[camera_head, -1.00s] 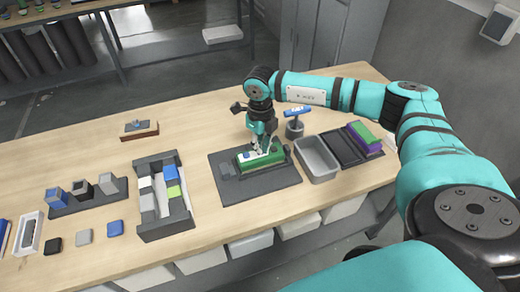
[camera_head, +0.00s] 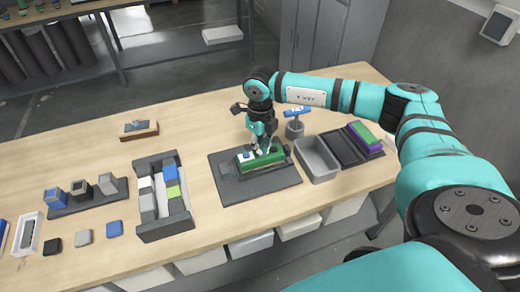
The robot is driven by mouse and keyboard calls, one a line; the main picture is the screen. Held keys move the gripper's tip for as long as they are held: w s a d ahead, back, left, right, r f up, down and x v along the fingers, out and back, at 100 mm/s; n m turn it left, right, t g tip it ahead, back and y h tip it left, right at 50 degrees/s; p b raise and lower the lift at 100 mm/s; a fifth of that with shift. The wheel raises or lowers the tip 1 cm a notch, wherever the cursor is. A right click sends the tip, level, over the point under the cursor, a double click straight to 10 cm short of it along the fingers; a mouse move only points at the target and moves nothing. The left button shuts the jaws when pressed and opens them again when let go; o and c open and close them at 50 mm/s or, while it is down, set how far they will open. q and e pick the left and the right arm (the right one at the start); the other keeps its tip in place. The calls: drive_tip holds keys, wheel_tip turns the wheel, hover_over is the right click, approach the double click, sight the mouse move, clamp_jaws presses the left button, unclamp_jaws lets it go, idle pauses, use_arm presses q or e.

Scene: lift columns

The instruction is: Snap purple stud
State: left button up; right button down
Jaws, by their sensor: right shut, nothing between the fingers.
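My right gripper (camera_head: 261,150) points down over a green block (camera_head: 272,161) that sits in a dark grey fixture plate (camera_head: 225,190). Its fingers are shut with nothing between them, just above or touching the top of the block; I cannot tell which. A small white and blue piece (camera_head: 245,156) shows on the left part of the block. No separate purple stud can be made out on the block, and the gripper hides part of its top. Purple shows at the right, on a purple and green item (camera_head: 362,138) at a dark tray. My left gripper is out of view.
A grey open bin (camera_head: 318,162) and a dark tray (camera_head: 343,150) stand right of the fixture. A grey cup with a blue-topped tool (camera_head: 295,128) stands behind. A grey divided rack (camera_head: 166,230) holds coloured blocks at left. Bare wood lies behind the fixture.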

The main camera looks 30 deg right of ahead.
wheel_tip(320, 180, up, 8)
drive_tip(key=p, duration=0.5)
drive_tip(key=shift+r, duration=0.25)
idle(0.5)
